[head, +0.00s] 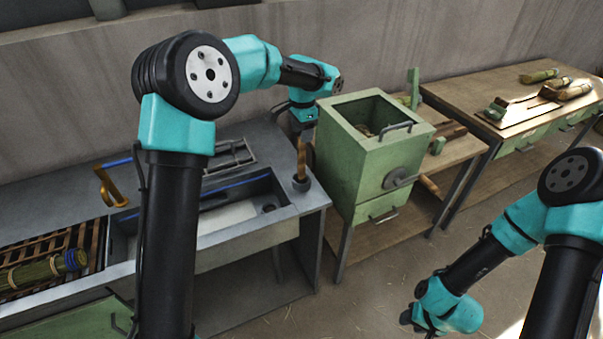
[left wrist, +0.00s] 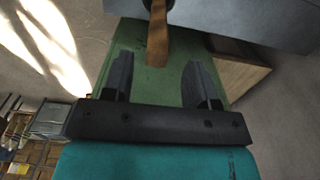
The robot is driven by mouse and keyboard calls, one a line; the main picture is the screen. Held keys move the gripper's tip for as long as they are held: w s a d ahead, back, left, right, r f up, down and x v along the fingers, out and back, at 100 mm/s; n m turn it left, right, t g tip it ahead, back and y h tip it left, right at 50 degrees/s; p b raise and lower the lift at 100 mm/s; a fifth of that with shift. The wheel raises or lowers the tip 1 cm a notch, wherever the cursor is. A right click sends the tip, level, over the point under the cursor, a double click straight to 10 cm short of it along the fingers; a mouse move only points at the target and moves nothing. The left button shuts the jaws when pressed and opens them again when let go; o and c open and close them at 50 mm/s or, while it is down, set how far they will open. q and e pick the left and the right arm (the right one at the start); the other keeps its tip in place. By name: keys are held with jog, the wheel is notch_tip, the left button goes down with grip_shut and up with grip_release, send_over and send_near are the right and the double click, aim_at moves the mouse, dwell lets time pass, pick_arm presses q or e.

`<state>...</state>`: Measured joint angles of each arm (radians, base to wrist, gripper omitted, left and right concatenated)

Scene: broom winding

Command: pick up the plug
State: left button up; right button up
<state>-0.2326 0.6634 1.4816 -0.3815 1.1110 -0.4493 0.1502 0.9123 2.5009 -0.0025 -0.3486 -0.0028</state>
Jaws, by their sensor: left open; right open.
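The plug (head: 301,183) stands on the right end of the grey sink bench in the head view. It has a dark round base and an upright brown handle. In the left wrist view its brown handle (left wrist: 157,42) reaches from the top edge toward the space between my left fingers. My left gripper (head: 303,120) is just above the handle in the head view. Its two dark fingers are open and apart (left wrist: 158,66), with nothing gripped. My right gripper (head: 408,317) hangs low over the floor at the lower right, far from the plug; its fingers are hard to make out.
The sink basin (head: 235,212) lies left of the plug, with an orange-brown tap (head: 108,186) behind. A green box (head: 360,160) with a handle stands close on the right. A wooden rack with a bundle (head: 45,270) is at far left. A wooden table (head: 465,85) is at back right.

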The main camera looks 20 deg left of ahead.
aim_at(301, 145)
pick_arm(q)
jog(key=shift+s+f, duration=0.15)
jog(key=shift+f, duration=1.15)
jog(key=shift+s+f, duration=0.15)
jog(key=shift+f, duration=1.15)
jog(key=shift+c, duration=0.3)
grip_shut()
